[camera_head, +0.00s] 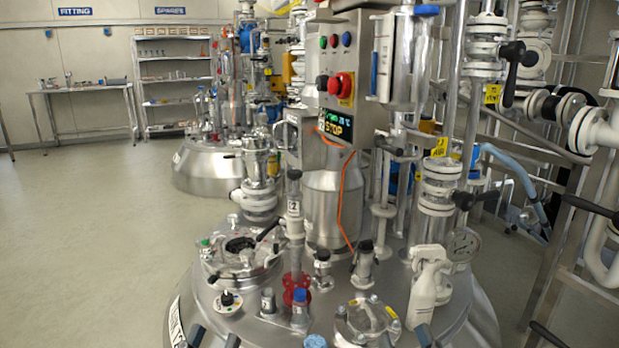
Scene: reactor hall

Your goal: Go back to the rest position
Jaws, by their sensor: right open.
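Only the dark fingertips of my grippers show, at the bottom edge of the head view. My left gripper (215,338) shows as two tips with a gap between them, in front of the near reactor lid's left side. It looks open, with nothing between the tips.
The near steel reactor lid (225,303) carries a round hatch (240,256), a red handwheel (296,289) and several valves. A control box (340,85) with a red button stands above it. Pipes and a frame (560,250) crowd the right. The floor (85,240) at left is clear.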

